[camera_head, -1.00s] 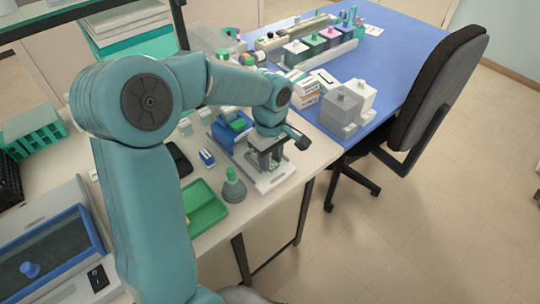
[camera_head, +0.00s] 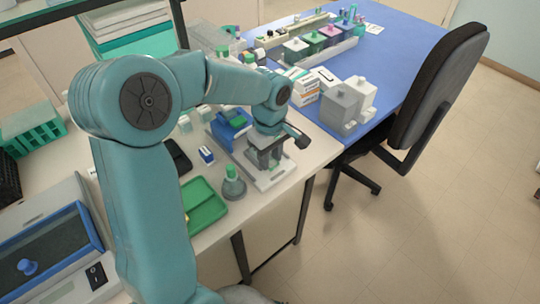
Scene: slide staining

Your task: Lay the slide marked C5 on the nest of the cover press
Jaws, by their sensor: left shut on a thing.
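My left gripper (camera_head: 264,158) points down over the pale base plate (camera_head: 274,178) of what looks like the cover press, near the bench's right edge. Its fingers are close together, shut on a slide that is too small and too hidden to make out. The C5 mark cannot be read. The blue part of the device (camera_head: 230,124) stands just left of the gripper. The nest is mostly hidden under the gripper, and I cannot tell whether the slide touches it. My right gripper is not in view.
A green-capped grey bottle (camera_head: 233,184) and a green tray (camera_head: 203,206) stand close in front of the press. A small blue-and-white box (camera_head: 206,155) lies to the left. Grey and white containers (camera_head: 342,104) stand on the blue table (camera_head: 395,60) behind; a chair (camera_head: 440,85) is at the right.

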